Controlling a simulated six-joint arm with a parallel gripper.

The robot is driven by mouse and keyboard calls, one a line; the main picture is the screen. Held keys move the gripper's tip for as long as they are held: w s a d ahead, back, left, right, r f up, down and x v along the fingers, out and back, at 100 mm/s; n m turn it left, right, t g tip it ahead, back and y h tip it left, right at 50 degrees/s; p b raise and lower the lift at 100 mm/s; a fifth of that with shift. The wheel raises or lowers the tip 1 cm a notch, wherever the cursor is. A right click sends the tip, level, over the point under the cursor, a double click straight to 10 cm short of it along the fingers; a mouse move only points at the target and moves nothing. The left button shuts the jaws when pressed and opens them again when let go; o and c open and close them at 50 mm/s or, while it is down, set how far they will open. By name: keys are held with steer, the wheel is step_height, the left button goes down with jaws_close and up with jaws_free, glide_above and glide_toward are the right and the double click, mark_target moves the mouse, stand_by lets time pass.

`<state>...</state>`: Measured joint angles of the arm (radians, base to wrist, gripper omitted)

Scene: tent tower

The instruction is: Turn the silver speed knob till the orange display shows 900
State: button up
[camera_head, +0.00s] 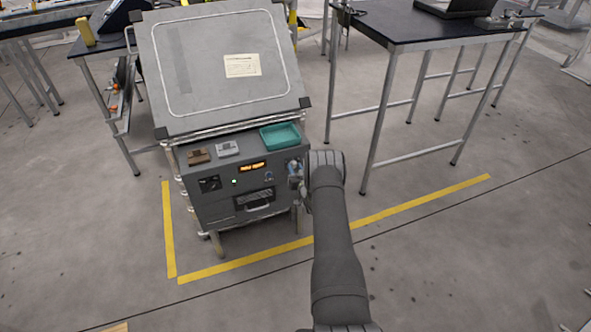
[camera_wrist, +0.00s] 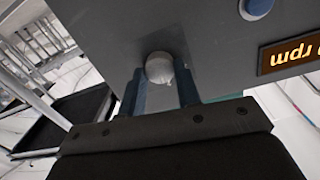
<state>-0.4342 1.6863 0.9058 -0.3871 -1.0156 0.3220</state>
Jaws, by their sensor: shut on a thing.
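The silver speed knob (camera_wrist: 158,68) is on the grey front panel, in the upper middle of the wrist view. My gripper (camera_wrist: 160,88) has its two dark fingers on either side of the knob, shut on it. In the head view my gripper (camera_head: 296,174) is at the right end of the panel and covers the knob there. The orange display (camera_head: 252,168) is lit left of my gripper, its digits too small to read.
A blue button (camera_wrist: 257,8) is near the knob. A teal tray (camera_head: 281,136) and two small blocks lie on the ledge above the panel.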

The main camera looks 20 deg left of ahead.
stand_by(0.3)
steer(key=o, duration=1)
steer(key=v, duration=1.7)
steer(key=shift+s+d, duration=0.1)
steer(key=shift+s, duration=0.1)
steer(key=shift+w, duration=0.1)
steer(key=x, duration=1.7)
steer(key=shift+w, duration=0.1)
